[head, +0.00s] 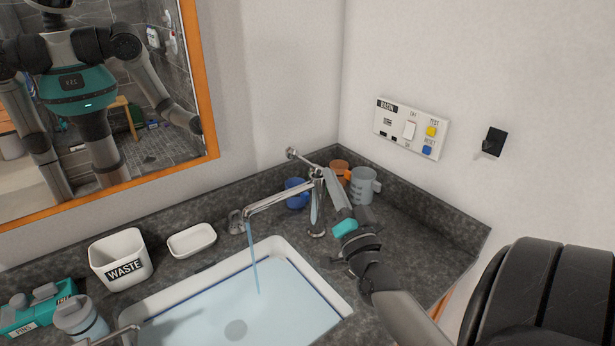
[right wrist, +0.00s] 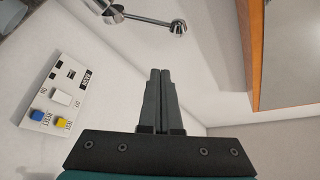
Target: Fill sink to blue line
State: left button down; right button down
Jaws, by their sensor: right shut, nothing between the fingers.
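The white sink (head: 345,303) holds pale blue water (head: 275,310). A thin dark blue line (head: 318,287) runs along its inner wall, close to the water's edge; the exact gap is hard to tell. Water streams (head: 254,258) from the chrome tap spout (head: 278,197). The tap's lever with a round end (head: 291,153) points up and back; it also shows in the right wrist view (right wrist: 178,27). My right gripper (head: 330,178) is shut and empty, close to the tap top in the head view. In the right wrist view its fingertips (right wrist: 160,72) are apart from the lever. My left gripper is out of view.
A white waste bin (head: 118,258) and soap dish (head: 191,240) sit left. A switch panel (head: 410,128) is on the right wall. A mirror (head: 213,110) hangs at left.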

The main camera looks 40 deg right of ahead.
jog(key=w+d+r+m+h+p, duration=0.1)
jog(key=w+d+r+m+h, duration=0.15)
jog(key=w+d, duration=0.4)
jog(key=shift+g+y, duration=0.3)
jog(key=shift+y, duration=0.15)
jog(key=shift+w+a+f+b, duration=0.15)
jog(key=shift+w+a+f, duration=0.25)
jog(key=shift+a, duration=0.35)
jog(key=shift+w+a+f+b, duration=0.1)
jog(key=shift+w+a+f, duration=0.3)
jog(key=shift+a, duration=0.3)
jog(key=shift+w+a+f+b, duration=0.15)
jog(key=shift+w+a+f, duration=0.25)
jog(key=shift+a, duration=0.35)
jog(key=shift+r, duration=0.15)
jog(key=shift+a+f+n+t+y+b, duration=0.2)
jog(key=shift+f+n+t+y+b, duration=0.15)
jog(key=shift+n+b, duration=0.25)
